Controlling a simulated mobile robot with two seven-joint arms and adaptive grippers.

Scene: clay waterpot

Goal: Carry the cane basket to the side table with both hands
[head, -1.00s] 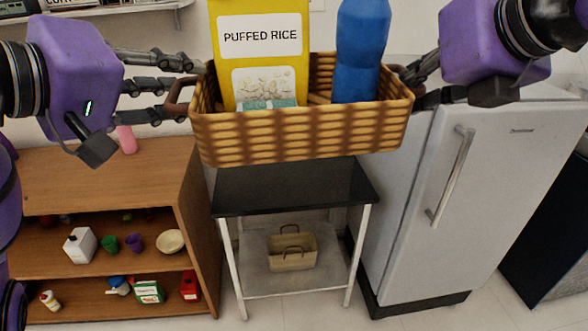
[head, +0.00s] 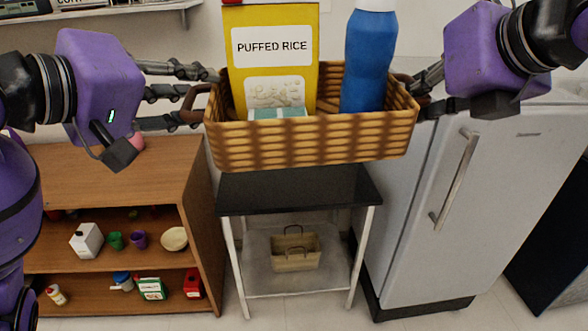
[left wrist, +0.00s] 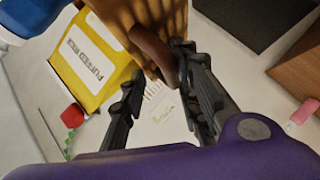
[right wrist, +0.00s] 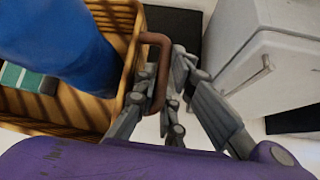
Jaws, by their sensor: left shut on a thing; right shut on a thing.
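The cane basket (head: 310,142) is held up in the air, roughly level, in front of and above the black-topped side table (head: 298,190). It holds a yellow puffed rice box (head: 272,75), a blue bottle (head: 368,70) and a small teal-and-white item (head: 279,113). My left gripper (head: 205,95) is shut on the basket's left brown handle, which shows in the left wrist view (left wrist: 155,50). My right gripper (head: 420,90) is shut on the right handle, which shows in the right wrist view (right wrist: 160,70).
A wooden shelf unit (head: 120,185) with several small items stands left of the side table. A white fridge (head: 470,200) stands close on its right. A small tan basket (head: 296,253) is on the table's lower shelf. The visible black tabletop is bare.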

